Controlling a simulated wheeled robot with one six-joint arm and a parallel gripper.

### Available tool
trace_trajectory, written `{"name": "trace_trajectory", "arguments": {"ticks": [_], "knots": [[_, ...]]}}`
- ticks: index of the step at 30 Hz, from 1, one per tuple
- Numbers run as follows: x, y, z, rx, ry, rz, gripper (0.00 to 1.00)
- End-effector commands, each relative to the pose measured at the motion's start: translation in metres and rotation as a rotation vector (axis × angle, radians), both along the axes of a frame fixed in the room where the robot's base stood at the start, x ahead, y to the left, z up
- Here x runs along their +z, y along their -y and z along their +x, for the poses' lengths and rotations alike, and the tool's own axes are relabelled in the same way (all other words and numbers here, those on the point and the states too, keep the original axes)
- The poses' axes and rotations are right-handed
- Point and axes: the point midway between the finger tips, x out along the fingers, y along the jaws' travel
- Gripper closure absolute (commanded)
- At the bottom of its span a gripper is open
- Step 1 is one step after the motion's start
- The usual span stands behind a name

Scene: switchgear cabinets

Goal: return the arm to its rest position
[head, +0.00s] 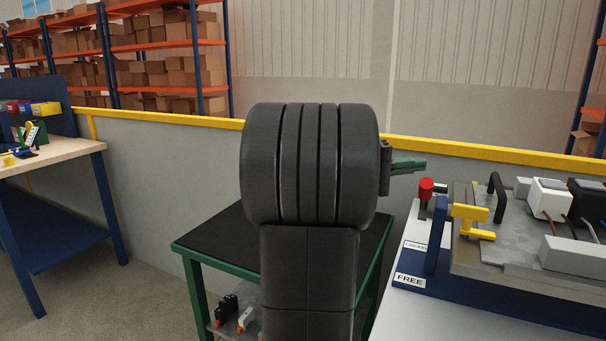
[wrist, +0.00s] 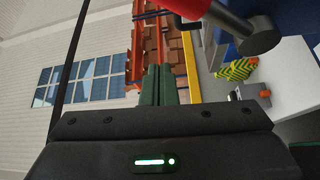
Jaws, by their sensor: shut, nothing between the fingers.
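My gripper (head: 409,165) shows in the head view at the right of my large black arm link, its green fingers pointing right. In the wrist view its two green fingers (wrist: 158,86) lie side by side, shut with nothing between them. The gripper is in the air, apart from the red knob (head: 426,188) on the bench to its right. My dark arm hides the middle of the head view, including part of the green cart behind it.
At right, a bench holds a blue-based fixture with a yellow handle (head: 472,220) and labels including "FREE" (head: 410,281). A green cart (head: 215,240) stands behind my arm. A wooden workbench (head: 60,158) is at left. A yellow-topped low wall (head: 165,117) runs behind; open floor lies left of the cart.

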Motion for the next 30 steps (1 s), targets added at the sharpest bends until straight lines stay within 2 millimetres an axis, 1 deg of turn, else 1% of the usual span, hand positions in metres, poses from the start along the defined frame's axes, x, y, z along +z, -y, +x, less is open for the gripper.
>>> {"name": "trace_trajectory", "arguments": {"ticks": [1,5,18,30], "knots": [[0.006,0.002,0.001,-0.001,-0.016,0.009,1.00],[0.007,0.008,0.003,0.000,-0.054,0.032,1.00],[0.004,0.013,0.015,0.001,-0.171,0.086,1.00],[-0.001,0.014,0.017,0.001,-0.203,0.103,1.00]]}}
